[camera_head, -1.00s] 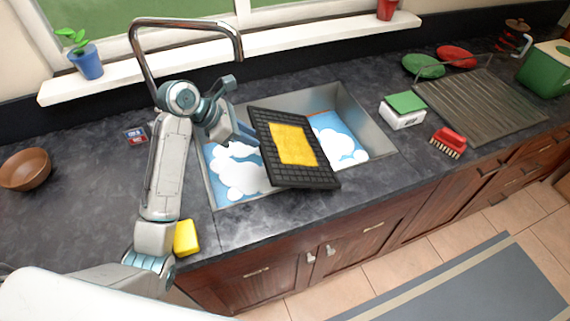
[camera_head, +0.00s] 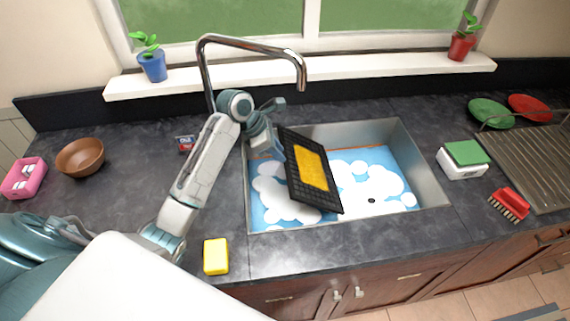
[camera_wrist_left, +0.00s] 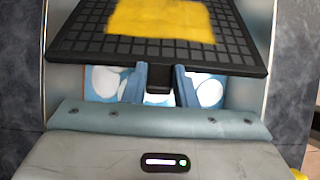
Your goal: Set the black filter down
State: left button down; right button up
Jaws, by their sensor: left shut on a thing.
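The black filter (camera_head: 293,174) is a flat gridded panel with a yellow patch (camera_head: 312,170) in its middle. It is held tilted above the left part of the sink. In the left wrist view the two blue fingers (camera_wrist_left: 158,84) close on a small black tab of the filter (camera_wrist_left: 228,50). The filter's underside is hidden. My right gripper is not in view.
The sink (camera_head: 428,178) holds blue water with white foam. A faucet (camera_head: 250,41) arches behind it. A yellow sponge (camera_head: 216,257) lies on the front counter. A brown bowl (camera_head: 80,158) is at left; a red brush (camera_head: 509,204) and drying rack are at right. The left counter has free room.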

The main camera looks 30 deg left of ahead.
pick_arm(q)
jog(key=w+a+f+p, duration=0.2)
jog(key=w+f+p, duration=0.1)
jog(key=f, duration=0.7)
jog(key=shift+w+a+p, duration=0.2)
jog(key=shift+w+p, duration=0.1)
jog(key=shift+p, duration=0.15)
jog(key=shift+f, duration=0.1)
